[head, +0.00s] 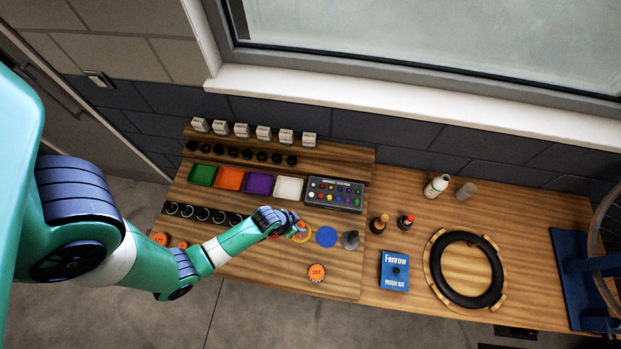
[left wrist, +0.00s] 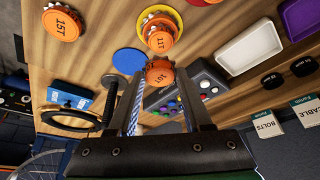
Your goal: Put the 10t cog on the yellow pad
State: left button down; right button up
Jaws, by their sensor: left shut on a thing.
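The orange 10t cog (left wrist: 160,74) is between the fingertips of my left gripper (left wrist: 160,82), which is shut on it, in the left wrist view. An orange cog marked 11T (left wrist: 160,40) lies just beyond it, with toothed orange edges behind. The gap between the held cog and the surface below is hard to judge. My right gripper is not in view.
The blue pad (head: 326,237) is clear. A 15T cog (head: 317,272) lies near the board's front edge. A grey upright piece (head: 350,240) stands right of the blue pad. Coloured trays and a control box (head: 335,194) sit behind.

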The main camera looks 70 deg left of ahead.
pick_arm(q)
jog(key=shift+s+a, duration=0.15)
jog(key=shift+a, duration=0.05)
jog(key=shift+f+b, duration=0.7)
jog(key=shift+f, duration=1.8)
jog(key=shift+f, duration=0.2)
jog(key=shift+c, duration=1.7)
grip_release()
